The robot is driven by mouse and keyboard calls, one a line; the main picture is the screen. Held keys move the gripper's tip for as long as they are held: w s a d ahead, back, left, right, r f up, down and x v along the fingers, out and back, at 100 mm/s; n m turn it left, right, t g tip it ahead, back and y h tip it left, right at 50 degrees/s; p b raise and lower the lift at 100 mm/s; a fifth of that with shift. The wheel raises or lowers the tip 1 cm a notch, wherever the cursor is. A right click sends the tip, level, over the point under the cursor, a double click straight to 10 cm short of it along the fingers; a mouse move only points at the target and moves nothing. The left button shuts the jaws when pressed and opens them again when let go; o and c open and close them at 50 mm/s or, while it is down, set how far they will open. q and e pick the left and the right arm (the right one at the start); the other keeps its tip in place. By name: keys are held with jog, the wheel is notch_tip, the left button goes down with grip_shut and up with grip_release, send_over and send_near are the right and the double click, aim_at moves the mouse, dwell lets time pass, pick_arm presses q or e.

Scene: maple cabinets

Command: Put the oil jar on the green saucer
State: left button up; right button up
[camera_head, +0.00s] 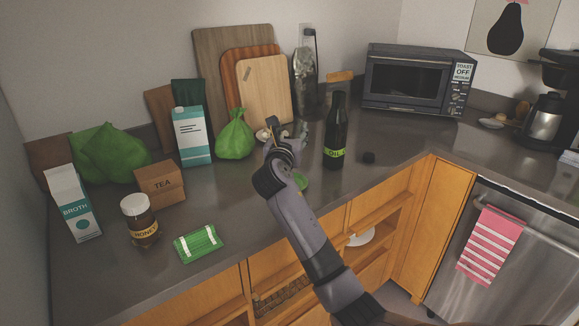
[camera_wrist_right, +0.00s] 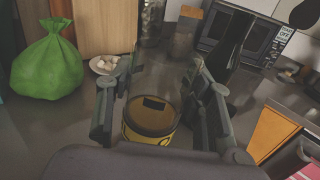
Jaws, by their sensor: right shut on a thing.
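A dark bottle with a green label reading OIL (camera_head: 335,140) stands upright on the counter. It also shows in the right wrist view (camera_wrist_right: 230,45), beyond the fingers on the right. The head view hides this jar. My left gripper is not in view.
A green bag (camera_head: 235,136) and a small dish of white pieces (camera_wrist_right: 106,64) stand near the gripper. A honey jar (camera_head: 139,220), tea box (camera_head: 160,184) and green packet (camera_head: 198,243) occupy the left counter.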

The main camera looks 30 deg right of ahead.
notch_tip(320, 180, down, 4)
jog(key=shift+f, duration=0.1)
notch_tip(320, 180, down, 4)
jog(key=shift+f+b, duration=0.15)
jog(key=shift+b, duration=0.4)
jog(key=shift+f, duration=0.3)
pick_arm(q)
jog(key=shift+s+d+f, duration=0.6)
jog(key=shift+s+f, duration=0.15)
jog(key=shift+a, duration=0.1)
pick_arm(e)
jog(key=o, duration=1.3)
jog(key=shift+f, duration=0.15)
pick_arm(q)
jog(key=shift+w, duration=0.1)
